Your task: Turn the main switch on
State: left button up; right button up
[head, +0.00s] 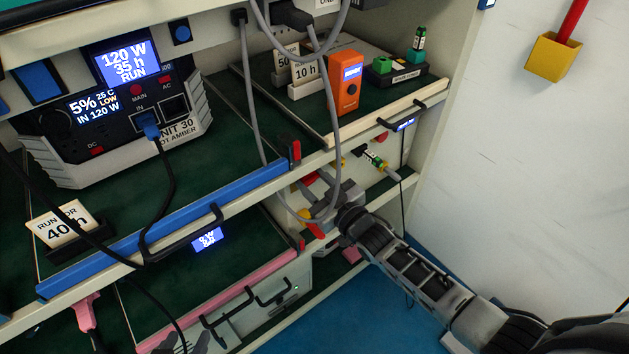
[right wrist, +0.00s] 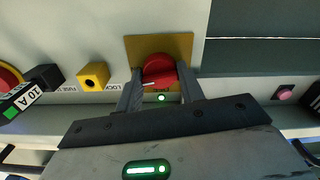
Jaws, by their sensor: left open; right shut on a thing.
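The main switch is a red rotary knob (right wrist: 158,70) on a yellow plate (right wrist: 184,47) in the right wrist view. Its white mark points left and slightly down. My right gripper (right wrist: 160,88) is shut on the knob, one finger on each side. A small green light (right wrist: 161,98) glows just below it. In the head view my right gripper (head: 318,196) reaches the rack's front panel below the middle shelf, and the knob is mostly hidden by the gripper and a grey cable. Dark tips at the bottom edge look like my left gripper (head: 182,347), mostly out of frame.
A yellow block (right wrist: 93,76) and a black 10 A part (right wrist: 41,82) sit left of the knob. A pink button (right wrist: 286,93) is to its right. A grey cable (head: 250,95) hangs before the shelves. A power unit (head: 120,115) and orange box (head: 345,82) stand above.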

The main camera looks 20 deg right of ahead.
jog(key=shift+m, duration=0.4)
jog(key=o, duration=1)
jog(key=shift+s, duration=0.1)
jog(key=v, duration=1.6)
jog(key=s+a+f+m+g+h, duration=0.2)
jog(key=s+a+g, duration=0.4)
jog(key=s, duration=0.3)
jog(key=shift+a+f+m+h, duration=0.4)
jog(key=shift+a+f+h, duration=0.1)
jog(key=shift+f, duration=0.05)
